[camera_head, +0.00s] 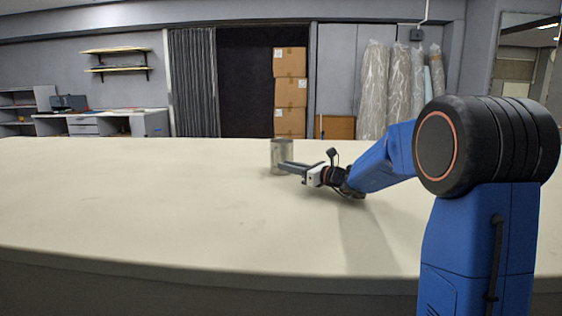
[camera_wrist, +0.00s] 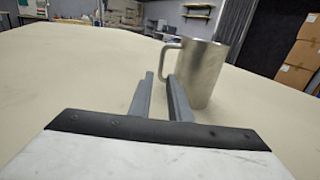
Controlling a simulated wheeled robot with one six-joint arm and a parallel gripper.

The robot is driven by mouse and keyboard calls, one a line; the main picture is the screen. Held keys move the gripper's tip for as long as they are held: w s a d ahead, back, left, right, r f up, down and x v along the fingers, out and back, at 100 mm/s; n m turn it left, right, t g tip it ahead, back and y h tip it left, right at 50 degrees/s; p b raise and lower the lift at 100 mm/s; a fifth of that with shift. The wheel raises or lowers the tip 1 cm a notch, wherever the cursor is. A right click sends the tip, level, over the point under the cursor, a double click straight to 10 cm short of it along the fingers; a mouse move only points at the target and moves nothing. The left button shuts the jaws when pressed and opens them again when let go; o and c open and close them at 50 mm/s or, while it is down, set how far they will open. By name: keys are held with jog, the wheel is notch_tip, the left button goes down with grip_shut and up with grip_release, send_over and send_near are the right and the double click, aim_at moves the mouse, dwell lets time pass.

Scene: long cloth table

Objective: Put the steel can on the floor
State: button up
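The steel can (camera_head: 281,152) stands upright on the cloth table, left of my gripper in the head view. In the wrist view it shows as a brushed-metal mug (camera_wrist: 203,72) with a loop handle on its left side. My gripper (camera_head: 284,166) reaches low over the table to the can. In the wrist view the two grey fingers of my gripper (camera_wrist: 160,78) are apart, with a gap between them. The handle's lower part is by the fingertips. Whether the fingers touch the handle or mug, I cannot tell.
The long pale table (camera_head: 140,205) is clear around the can. Its near edge runs across the bottom of the head view. Stacked cardboard boxes (camera_head: 290,92), wrapped rolls (camera_head: 390,90) and a desk (camera_head: 100,122) stand beyond the table. The floor is hidden in the head view.

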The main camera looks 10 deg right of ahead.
jog(key=x, duration=0.5)
jog(key=shift+d+f, duration=0.1)
grip_shut()
notch_tip(320, 180, up, 10)
dwell(0.6)
